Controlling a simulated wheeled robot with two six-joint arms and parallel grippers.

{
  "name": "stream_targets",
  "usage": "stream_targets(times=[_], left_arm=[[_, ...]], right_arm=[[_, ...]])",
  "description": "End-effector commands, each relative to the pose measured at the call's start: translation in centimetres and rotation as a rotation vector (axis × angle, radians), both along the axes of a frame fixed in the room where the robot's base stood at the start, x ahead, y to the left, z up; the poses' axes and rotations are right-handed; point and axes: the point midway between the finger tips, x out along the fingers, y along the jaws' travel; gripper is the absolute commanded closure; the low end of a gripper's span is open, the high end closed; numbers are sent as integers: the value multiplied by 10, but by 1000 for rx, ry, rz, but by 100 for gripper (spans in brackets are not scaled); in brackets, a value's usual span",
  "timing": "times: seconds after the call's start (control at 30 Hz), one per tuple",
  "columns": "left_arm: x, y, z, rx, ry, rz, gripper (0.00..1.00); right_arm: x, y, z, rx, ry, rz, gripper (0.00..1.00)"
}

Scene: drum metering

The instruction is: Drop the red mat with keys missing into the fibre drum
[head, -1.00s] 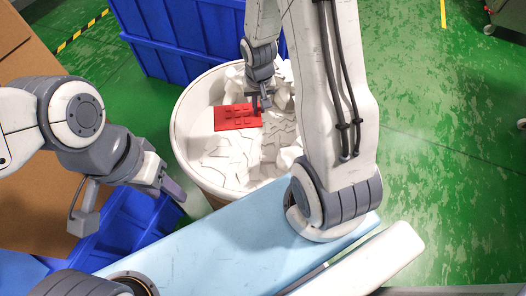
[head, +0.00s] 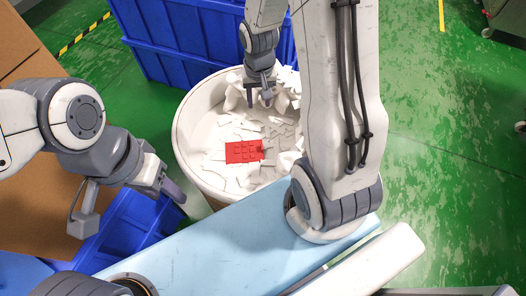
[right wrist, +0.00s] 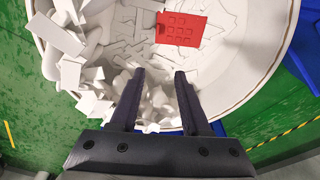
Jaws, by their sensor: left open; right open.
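The red mat (head: 243,151) lies in the fibre drum (head: 190,124), on top of white scraps. It also shows in the right wrist view (right wrist: 181,29), flat and apart from the fingers, with rows of key shapes on it. My right gripper (head: 258,98) is open and empty above the far part of the drum, and its two fingers (right wrist: 158,80) point into the drum in the right wrist view. My left gripper (head: 130,205) is open and empty, left of the drum and outside it.
White pieces (right wrist: 90,70) fill part of the drum. A blue crate (head: 180,50) stands behind the drum and another blue bin (head: 125,225) is at its left. A brown cardboard surface (head: 40,195) is at the left. A light blue surface (head: 215,245) lies in front. Green floor (head: 440,150) is open at the right.

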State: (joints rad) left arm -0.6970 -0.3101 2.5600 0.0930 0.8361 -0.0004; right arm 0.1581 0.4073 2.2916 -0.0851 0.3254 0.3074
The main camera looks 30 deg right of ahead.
Motion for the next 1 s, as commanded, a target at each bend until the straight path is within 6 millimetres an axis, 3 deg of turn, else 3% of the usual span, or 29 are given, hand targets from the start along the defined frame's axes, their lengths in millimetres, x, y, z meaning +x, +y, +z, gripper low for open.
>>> stream_targets(times=[0.1,0.27,0.83,0.93,1.0], left_arm=[[0,0,8,0,0,0,50],[0,0,12,0,0,0,50],[0,0,12,0,0,0,50],[0,0,12,0,0,0,50],[0,0,12,0,0,0,50]], right_arm=[[-2,1,24,0,-3,0,53],[-4,2,39,0,-1,0,53],[-5,4,43,1,1,5,53],[-8,21,51,2,-1,60,53],[-17,47,63,6,2,145,53]])
